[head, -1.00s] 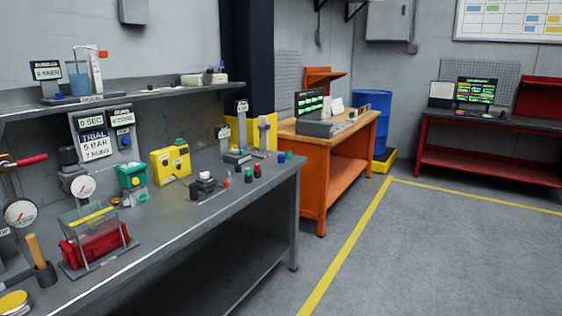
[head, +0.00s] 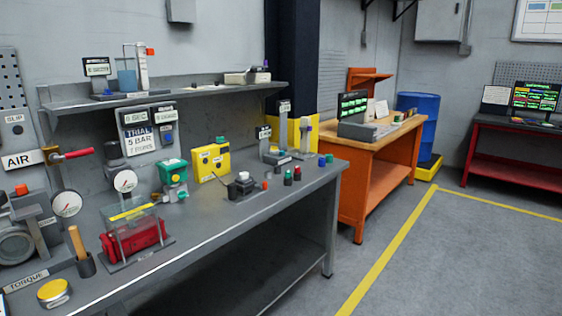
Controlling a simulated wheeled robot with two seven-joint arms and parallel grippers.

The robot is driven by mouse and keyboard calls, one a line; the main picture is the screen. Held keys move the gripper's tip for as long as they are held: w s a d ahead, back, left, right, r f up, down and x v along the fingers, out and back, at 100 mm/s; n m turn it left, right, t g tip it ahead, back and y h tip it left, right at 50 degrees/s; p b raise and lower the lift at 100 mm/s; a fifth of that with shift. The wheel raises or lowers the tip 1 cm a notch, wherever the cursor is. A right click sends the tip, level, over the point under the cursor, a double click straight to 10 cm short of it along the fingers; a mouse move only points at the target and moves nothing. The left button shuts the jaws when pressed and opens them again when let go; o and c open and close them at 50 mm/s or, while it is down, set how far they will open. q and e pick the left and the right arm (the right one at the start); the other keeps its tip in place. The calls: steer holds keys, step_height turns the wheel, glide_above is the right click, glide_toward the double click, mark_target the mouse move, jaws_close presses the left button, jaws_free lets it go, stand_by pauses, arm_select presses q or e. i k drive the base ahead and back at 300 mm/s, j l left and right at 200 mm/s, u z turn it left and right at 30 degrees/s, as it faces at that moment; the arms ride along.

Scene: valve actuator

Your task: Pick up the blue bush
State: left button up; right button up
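Small coloured cylinders stand near the right end of the grey workbench (head: 215,225). A small blue one (head: 321,162), which looks like the blue bush, stands upright close to the bench's right edge. A teal-green one (head: 329,158) stands right beside it. A red one (head: 297,173) and a dark one with a green top (head: 288,178) stand to its left. Neither of my grippers shows in the head view, and nothing is seen holding the blue bush.
A black fixture with a white knob (head: 243,182), a yellow box (head: 210,163) and a red unit under a clear guard (head: 134,235) stand on the bench. An orange table (head: 372,185) stands beyond its right end. Floor right of the bench is clear.

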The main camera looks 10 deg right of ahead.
mark_target(322, 160)
steer(key=i+l+u, duration=0.2)
steer(key=l, duration=0.15)
steer(key=i+l+u, duration=0.2)
steer(key=l, duration=0.15)
steer(key=i+l+u, duration=0.25)
steer(key=l+u, duration=0.2)
steer(key=l, duration=0.3)
